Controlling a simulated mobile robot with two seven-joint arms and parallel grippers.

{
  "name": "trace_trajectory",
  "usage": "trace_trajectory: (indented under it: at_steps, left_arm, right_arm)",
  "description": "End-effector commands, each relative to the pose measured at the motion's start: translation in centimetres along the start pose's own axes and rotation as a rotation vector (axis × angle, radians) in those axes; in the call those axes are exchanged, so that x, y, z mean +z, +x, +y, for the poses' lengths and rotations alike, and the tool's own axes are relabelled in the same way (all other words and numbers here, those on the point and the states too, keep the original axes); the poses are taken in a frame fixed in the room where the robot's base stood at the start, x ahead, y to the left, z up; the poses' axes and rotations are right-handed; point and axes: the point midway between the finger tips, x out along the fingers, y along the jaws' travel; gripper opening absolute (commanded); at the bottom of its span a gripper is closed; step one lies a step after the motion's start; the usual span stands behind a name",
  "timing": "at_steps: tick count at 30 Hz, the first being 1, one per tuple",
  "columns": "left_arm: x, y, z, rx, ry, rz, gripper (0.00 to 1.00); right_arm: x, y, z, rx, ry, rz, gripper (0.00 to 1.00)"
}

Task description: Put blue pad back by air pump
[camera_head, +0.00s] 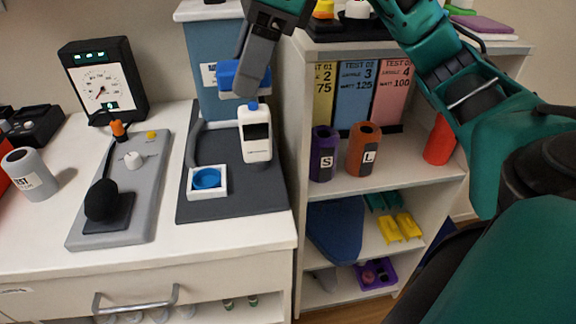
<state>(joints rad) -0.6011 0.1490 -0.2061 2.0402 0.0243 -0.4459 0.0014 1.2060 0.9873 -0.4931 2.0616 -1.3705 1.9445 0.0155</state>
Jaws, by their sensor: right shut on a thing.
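My right gripper (252,68) is at the top centre, above the back of the dark mat. It is shut on a blue pad (227,73), which shows at the left of the fingers and is partly hidden by them. The held pad is above and to the left of the device. My left gripper is not in view.
Left are a grey board with a black ball (101,201), a dial gauge (101,88) and a grey canister (30,173). Right, a shelf holds a purple cup (323,153) and an orange cup (364,150). The mat's front is clear.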

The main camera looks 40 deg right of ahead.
Motion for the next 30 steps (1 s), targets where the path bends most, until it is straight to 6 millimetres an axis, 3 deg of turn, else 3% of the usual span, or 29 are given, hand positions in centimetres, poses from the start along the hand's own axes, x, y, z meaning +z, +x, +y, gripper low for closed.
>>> trace_trajectory:
  at_steps: [7, 21, 25, 30]
  left_arm:
    - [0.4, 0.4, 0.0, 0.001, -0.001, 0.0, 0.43]
    - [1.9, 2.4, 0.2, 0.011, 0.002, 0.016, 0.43]
    - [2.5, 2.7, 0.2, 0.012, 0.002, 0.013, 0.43]
    - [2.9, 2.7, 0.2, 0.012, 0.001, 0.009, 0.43]
  right_arm:
    - [-0.5, 1.1, 0.0, -0.002, 0.008, 0.002, 0.26]
    - [-5.2, 12.4, 0.1, 0.0, 0.009, 0.004, 0.26]
    - [-6.0, 14.3, 0.0, -0.001, 0.008, 0.002, 0.26]
    - [-6.3, 15.2, 0.0, -0.004, 0.007, 0.0, 0.26]
